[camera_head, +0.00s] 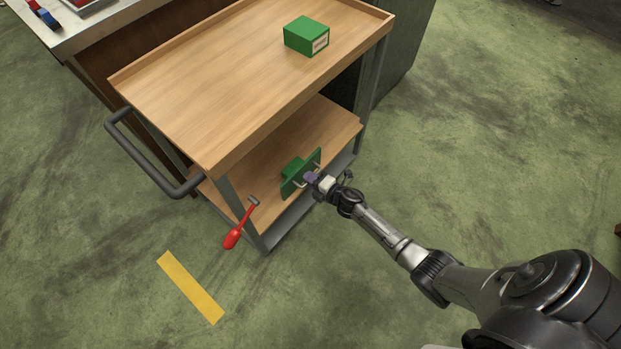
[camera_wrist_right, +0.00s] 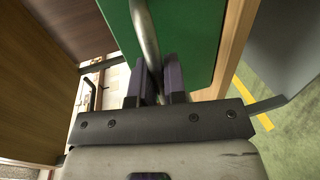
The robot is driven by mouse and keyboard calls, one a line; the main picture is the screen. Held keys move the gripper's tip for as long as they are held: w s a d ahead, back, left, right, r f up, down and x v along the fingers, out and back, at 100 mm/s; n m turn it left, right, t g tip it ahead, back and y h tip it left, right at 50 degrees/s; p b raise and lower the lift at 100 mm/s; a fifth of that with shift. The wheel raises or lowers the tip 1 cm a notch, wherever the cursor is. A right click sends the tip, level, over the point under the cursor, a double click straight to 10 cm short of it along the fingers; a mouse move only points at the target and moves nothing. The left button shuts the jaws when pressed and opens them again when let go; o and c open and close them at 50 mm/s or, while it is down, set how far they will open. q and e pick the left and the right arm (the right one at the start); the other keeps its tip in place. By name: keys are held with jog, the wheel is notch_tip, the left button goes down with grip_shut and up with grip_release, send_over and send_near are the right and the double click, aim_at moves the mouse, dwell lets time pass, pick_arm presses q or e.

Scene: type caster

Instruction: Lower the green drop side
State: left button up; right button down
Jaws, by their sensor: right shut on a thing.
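The green drop side (camera_head: 289,189) is a small green panel at the front edge of the cart's lower shelf. It looks roughly upright, with a pale metal handle on its outer face. My right gripper (camera_head: 311,178) reaches it from the lower right and hides part of it. In the right wrist view the green panel (camera_wrist_right: 190,35) fills the top, and the metal handle bar (camera_wrist_right: 146,42) runs down between the dark fingers of the right gripper (camera_wrist_right: 158,82), which are shut on it. My left gripper is not in view.
The wooden cart (camera_head: 190,95) has a green box (camera_head: 305,36) on its top and a dark push handle (camera_head: 150,160) at left. Another green block (camera_head: 294,166) shows behind the panel. A red-handled tool (camera_head: 235,236) is near the cart's front corner. The floor around my arm is clear.

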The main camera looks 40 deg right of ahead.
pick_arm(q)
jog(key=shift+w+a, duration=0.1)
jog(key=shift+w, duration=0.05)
pick_arm(e)
jog(key=shift+s+f, duration=0.2)
